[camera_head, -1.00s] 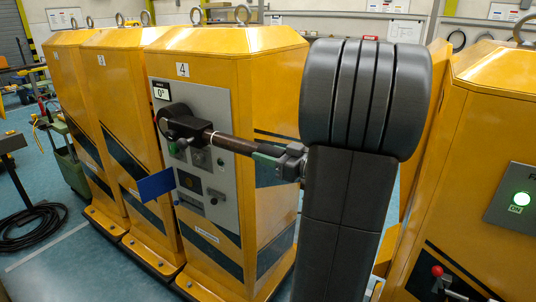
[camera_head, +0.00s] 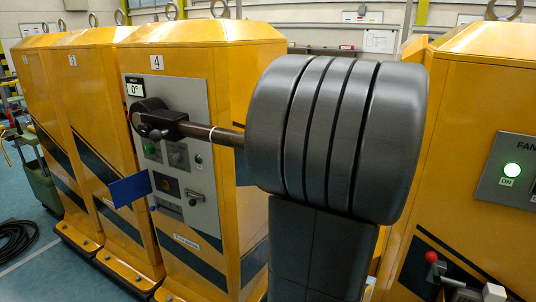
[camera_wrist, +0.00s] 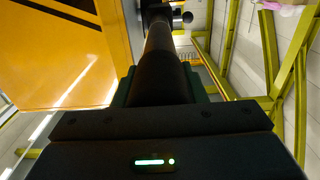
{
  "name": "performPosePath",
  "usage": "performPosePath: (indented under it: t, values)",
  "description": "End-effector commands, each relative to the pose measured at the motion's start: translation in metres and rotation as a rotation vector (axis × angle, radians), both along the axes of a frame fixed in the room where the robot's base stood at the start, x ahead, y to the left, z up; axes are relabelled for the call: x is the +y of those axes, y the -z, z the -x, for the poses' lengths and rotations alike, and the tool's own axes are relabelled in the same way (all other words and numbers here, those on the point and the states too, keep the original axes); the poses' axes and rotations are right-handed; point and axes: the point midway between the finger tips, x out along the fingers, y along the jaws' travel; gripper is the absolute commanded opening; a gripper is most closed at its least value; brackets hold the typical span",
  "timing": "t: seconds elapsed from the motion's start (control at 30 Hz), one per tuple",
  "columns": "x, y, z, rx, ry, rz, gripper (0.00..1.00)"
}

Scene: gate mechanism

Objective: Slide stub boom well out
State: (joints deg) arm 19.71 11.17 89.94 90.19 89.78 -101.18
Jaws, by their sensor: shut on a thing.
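The stub boom (camera_head: 226,138) is a dark brown rod with a thin white ring. It comes out of a black pivot block (camera_head: 160,122) on the grey panel of cabinet 4 and runs right, nearly level, until my arm hides it. A stretch of bare rod shows between block and ring. In the wrist view the boom (camera_wrist: 160,50) runs straight away from my gripper (camera_wrist: 165,88), whose jaws are shut around its near end. My gripper is hidden behind my arm in the head view.
The panel's dial plate (camera_head: 134,87) reads 0°. A blue plate (camera_head: 131,188) juts out below the pivot block.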

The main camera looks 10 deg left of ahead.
Motion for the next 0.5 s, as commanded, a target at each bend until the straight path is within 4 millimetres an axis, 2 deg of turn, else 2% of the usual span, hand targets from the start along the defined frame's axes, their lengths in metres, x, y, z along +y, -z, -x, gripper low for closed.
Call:
performPosePath:
  t: [0.27,0.3,0.37,0.5]
  values:
    - [-0.0013,-0.0005,0.0005,0.0,0.0,0.004,0.0]
    - [-0.0013,-0.0005,0.0006,0.001,0.0,0.004,0.46]
    - [-0.0012,-0.0003,0.0004,0.001,0.0,0.003,0.58]
    - [-0.0009,0.0,0.0004,0.001,0.0,0.003,0.6]
